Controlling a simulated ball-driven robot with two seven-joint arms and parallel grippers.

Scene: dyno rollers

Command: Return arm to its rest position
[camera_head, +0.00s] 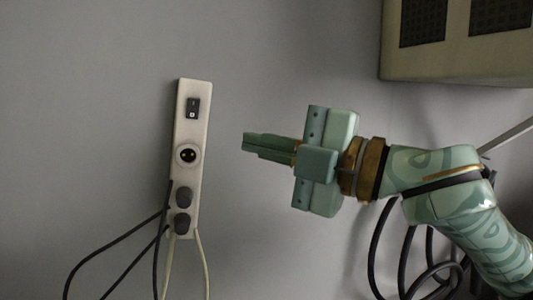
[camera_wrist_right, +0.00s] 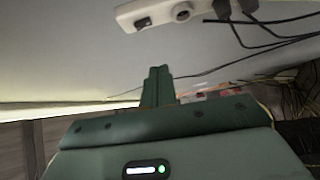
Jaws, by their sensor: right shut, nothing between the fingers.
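My right gripper (camera_head: 250,145) comes in from the right in the head view, its green fingers pressed together and pointing left. It is empty. Its fingertips are apart from a pale power strip (camera_head: 192,135), to the right of it. In the right wrist view the shut fingers (camera_wrist_right: 159,72) show at the middle, with the strip (camera_wrist_right: 160,9) at the top. My left gripper is not in view.
The strip has a black switch (camera_head: 193,107), an empty round socket (camera_head: 188,155) and two dark plugs with cables below. A beige box with dark grilles (camera_head: 460,60) is at the upper right. Black cables (camera_head: 408,265) hang behind my right arm. The grey wall left of the strip is clear.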

